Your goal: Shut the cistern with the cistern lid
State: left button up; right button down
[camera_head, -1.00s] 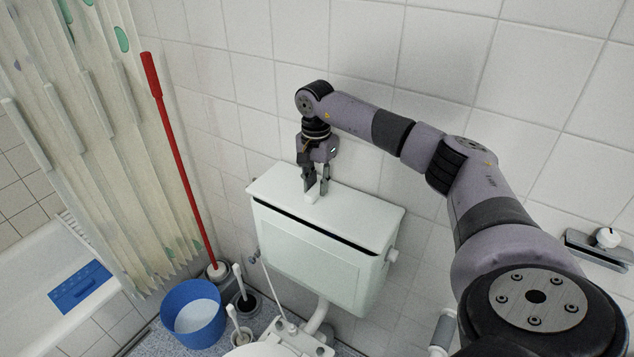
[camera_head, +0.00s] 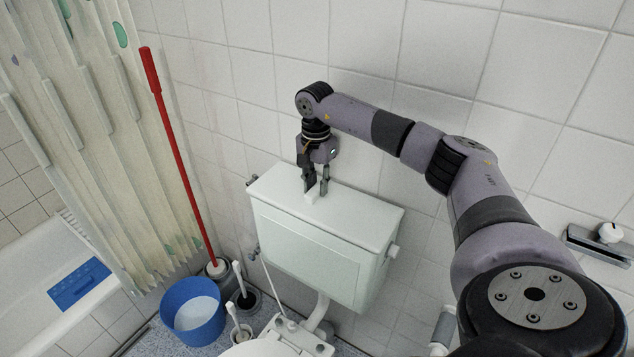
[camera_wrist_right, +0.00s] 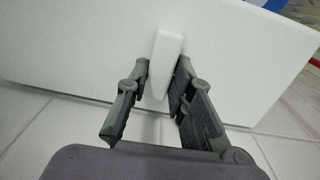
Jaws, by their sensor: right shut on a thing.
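The white cistern lid (camera_head: 355,214) lies on top of the white cistern (camera_head: 310,262) against the tiled wall. No dark gap shows between lid and cistern along the front in the head view. My right gripper (camera_head: 316,192) is at the lid's small white knob (camera_head: 311,196), shut on it from above. In the right wrist view, the fingers (camera_wrist_right: 155,88) stand on both sides of the knob (camera_wrist_right: 164,62), with the flat lid (camera_wrist_right: 90,50) spread out beyond. My left gripper is in neither view.
A blue bucket (camera_head: 193,312), toilet brushes and a red-handled plunger (camera_head: 180,165) stand left of the toilet. A shower curtain (camera_head: 95,150) hangs by the bathtub. The tiled wall is close behind the cistern.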

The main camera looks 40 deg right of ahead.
jog(key=shift+f, duration=0.15)
dwell(0.4)
jog(key=c, duration=1.3)
grip_release()
jog(key=shift+f, duration=0.1)
notch_tip(320, 180, up, 16)
jog(key=p, duration=0.4)
jog(key=shift+w, duration=0.1)
